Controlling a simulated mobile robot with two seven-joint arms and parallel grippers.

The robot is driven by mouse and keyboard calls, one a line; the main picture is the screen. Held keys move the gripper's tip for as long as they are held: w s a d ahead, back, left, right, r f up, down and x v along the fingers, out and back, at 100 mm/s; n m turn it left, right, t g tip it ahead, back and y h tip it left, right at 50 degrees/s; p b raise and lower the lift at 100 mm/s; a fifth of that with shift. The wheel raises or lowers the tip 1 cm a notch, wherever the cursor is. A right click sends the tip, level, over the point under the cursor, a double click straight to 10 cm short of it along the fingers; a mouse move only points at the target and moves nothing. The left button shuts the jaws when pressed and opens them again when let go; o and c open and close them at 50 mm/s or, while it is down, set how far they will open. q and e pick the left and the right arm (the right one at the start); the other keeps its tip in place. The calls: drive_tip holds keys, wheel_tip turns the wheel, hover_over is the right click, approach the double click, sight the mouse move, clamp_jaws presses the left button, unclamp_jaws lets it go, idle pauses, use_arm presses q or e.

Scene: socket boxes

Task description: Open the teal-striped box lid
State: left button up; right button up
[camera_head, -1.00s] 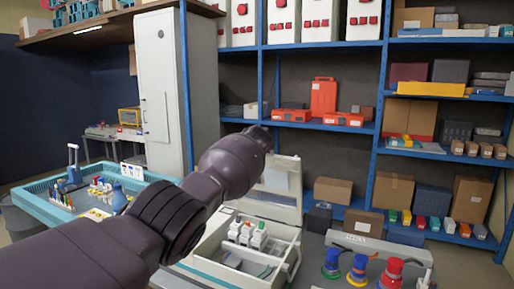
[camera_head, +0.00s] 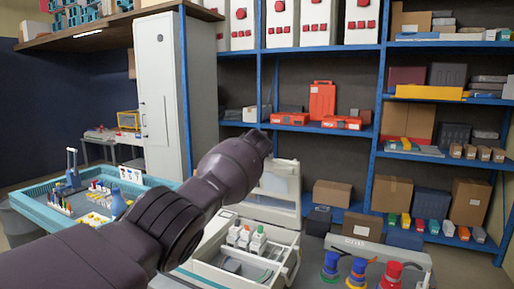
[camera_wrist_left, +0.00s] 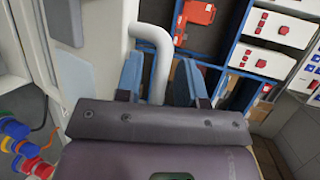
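The teal-striped box (camera_head: 210,272) is a white case in the lower middle of the head view. Its lid (camera_head: 283,180) stands raised at the back, and small socket parts lie inside. My left arm reaches across in front, so its gripper is hidden there behind the arm. In the left wrist view, the two blue fingers of my left gripper (camera_wrist_left: 160,80) stand on either side of a white bent handle (camera_wrist_left: 152,38) beside a pale panel. The handle runs between the fingers, but finger contact is unclear. My right gripper is not in view.
Several coloured plugs (camera_head: 358,270) stand right of the box. A teal-rimmed tray (camera_head: 40,213) with small parts is at the left. Blue shelving (camera_head: 375,120) with cartons and red cases fills the back, with a white cabinet (camera_head: 160,95) beside it.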

use_arm(q)
drive_tip(key=p+v, duration=0.4)
drive_tip(key=v, duration=0.6)
drive_tip(key=shift+s+r, duration=0.15)
drive_tip(key=shift+s, duration=0.2)
idle(0.7)
idle(0.4)
idle(0.3)
